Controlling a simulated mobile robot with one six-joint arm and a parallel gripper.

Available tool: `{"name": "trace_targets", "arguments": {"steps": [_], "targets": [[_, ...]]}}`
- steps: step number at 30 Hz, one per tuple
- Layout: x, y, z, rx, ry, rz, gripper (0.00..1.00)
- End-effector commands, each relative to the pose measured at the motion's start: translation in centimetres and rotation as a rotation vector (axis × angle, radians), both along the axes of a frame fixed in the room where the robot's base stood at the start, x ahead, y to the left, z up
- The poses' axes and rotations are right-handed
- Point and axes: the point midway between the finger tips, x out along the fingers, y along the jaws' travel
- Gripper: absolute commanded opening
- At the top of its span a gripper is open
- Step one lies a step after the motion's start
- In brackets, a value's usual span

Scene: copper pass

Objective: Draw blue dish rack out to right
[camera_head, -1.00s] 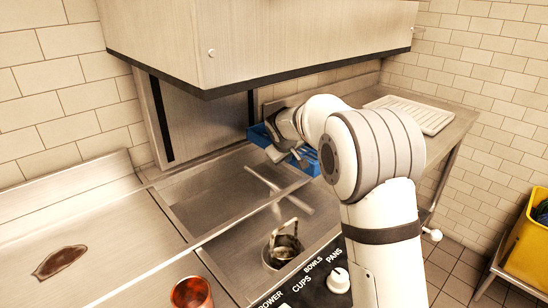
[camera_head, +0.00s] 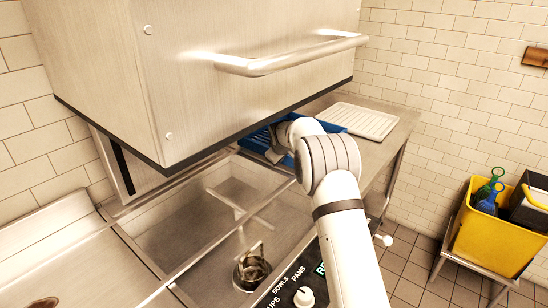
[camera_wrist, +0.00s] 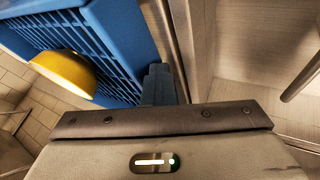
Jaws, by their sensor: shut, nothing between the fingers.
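The blue dish rack (camera_head: 257,140) sits low under the steel hood's right end, partly hidden by my arm and the hood. Its right part reaches close to the white ribbed tray. In the wrist view, the rack (camera_wrist: 122,22) fills the upper left, with a slatted floor and a solid side wall. A yellow dish (camera_wrist: 66,73) is in or over it. My gripper (camera_head: 277,154) is at the rack's near side. In the wrist view, its dark fingers (camera_wrist: 160,84) are together and empty beside the rack's wall; I cannot tell if they touch it.
The steel hood (camera_head: 200,80) with a bar handle (camera_head: 290,58) hangs over the sink basin (camera_head: 190,215). The white ribbed tray (camera_head: 357,121) lies on the counter at right. A yellow bin (camera_head: 490,235) stands on a rack by the wall. A control panel (camera_head: 300,290) is in front.

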Motion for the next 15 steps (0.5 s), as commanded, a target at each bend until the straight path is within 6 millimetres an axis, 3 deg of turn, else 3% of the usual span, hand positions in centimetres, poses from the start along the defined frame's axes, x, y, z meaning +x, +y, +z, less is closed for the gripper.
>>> {"name": "trace_targets", "arguments": {"steps": [15], "targets": [[0.31, -0.27, 0.89, -0.001, -0.02, 0.0, 0.0]]}}
